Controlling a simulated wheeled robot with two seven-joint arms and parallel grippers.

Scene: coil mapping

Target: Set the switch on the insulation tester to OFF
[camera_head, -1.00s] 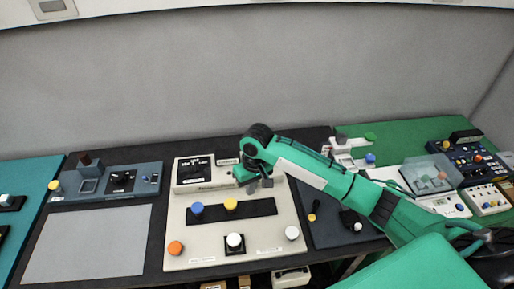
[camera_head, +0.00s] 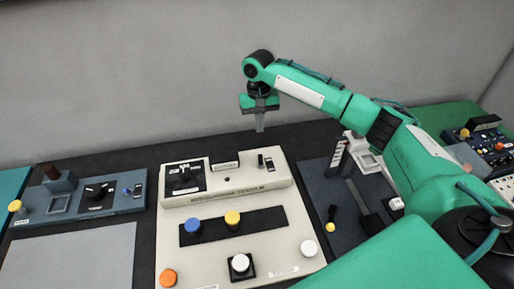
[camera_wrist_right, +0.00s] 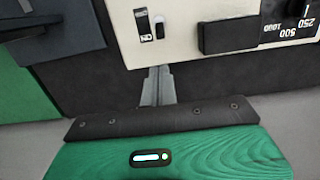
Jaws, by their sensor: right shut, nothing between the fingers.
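The insulation tester (camera_head: 235,205) is a beige panel on the dark table, with a raised strip along its back. A small switch (camera_head: 265,162) sits at the right of that strip. In the right wrist view the switch (camera_wrist_right: 159,27) shows in a white plate, with an upside-down ON label at its near end; I cannot tell clearly which way its lever points. My right gripper (camera_head: 260,124) is shut and empty, fingers down, above and behind the tester's back edge. In the right wrist view its fingertips (camera_wrist_right: 158,78) appear just short of that edge, below the switch. My left gripper is not in view.
The tester also carries a black range dial (camera_head: 184,176) and blue, yellow, orange and white knobs. A blue-grey box (camera_head: 80,196) stands at left, and a dark panel (camera_head: 340,210) lies at right under my arm. The grey wall is behind the table.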

